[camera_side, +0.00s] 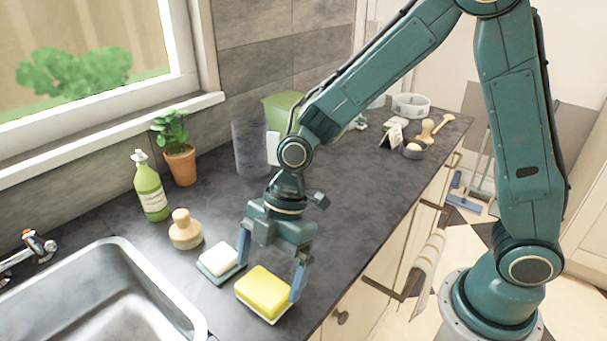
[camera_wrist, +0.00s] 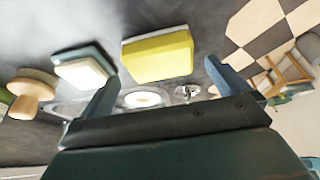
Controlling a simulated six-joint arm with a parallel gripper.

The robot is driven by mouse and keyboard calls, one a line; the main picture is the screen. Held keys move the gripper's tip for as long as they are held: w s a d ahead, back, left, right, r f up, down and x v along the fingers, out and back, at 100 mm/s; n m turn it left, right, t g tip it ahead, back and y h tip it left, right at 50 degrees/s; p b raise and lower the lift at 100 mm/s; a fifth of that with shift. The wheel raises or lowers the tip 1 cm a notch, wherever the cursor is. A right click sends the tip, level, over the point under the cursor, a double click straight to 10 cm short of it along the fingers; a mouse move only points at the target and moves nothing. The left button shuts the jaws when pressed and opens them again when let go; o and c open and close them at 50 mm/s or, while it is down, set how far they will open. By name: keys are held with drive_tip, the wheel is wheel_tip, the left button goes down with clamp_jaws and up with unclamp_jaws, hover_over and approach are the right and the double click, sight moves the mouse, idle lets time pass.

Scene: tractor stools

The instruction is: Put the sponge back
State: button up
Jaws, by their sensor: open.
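The yellow sponge (camera_side: 264,288) lies flat on the dark counter near its front edge, with a thin pale layer or dish under it; I cannot tell which. In the wrist view the sponge (camera_wrist: 158,58) shows ahead of and between the fingers. My gripper (camera_side: 271,268) is open and empty, pointing down over the sponge, with one finger toward each end. In the wrist view my gripper (camera_wrist: 163,84) shows both fingers spread wide, with a gap to the sponge. Whether a finger touches the sponge is unclear in the side view.
A white block on a teal dish (camera_side: 211,270) sits just left of the sponge. A wooden brush (camera_side: 185,231), green bottle (camera_side: 150,187) and potted plant (camera_side: 180,164) stand behind. The steel sink (camera_side: 110,290) is at left.

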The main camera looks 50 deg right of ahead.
drive_tip(key=v, duration=0.8)
drive_tip(key=shift+r, duration=0.1)
drive_tip(key=shift+d+r, duration=0.1)
idle(0.3)
drive_tip(key=s+d+r+m+t+h, duration=0.2)
drive_tip(key=s+d+r+m, duration=0.2)
drive_tip(key=s+d+m, duration=0.3)
drive_tip(key=s+d+r+m+t+h, duration=0.2)
drive_tip(key=s+d+r+m, duration=0.3)
drive_tip(key=s+d+m, duration=0.3)
drive_tip(key=shift+d+r+m+t+h, duration=0.15)
drive_tip(key=shift+d+m+t+h, duration=0.15)
drive_tip(key=shift+d+m+t, duration=0.85)
drive_tip(key=shift+a+m+g, duration=0.35)
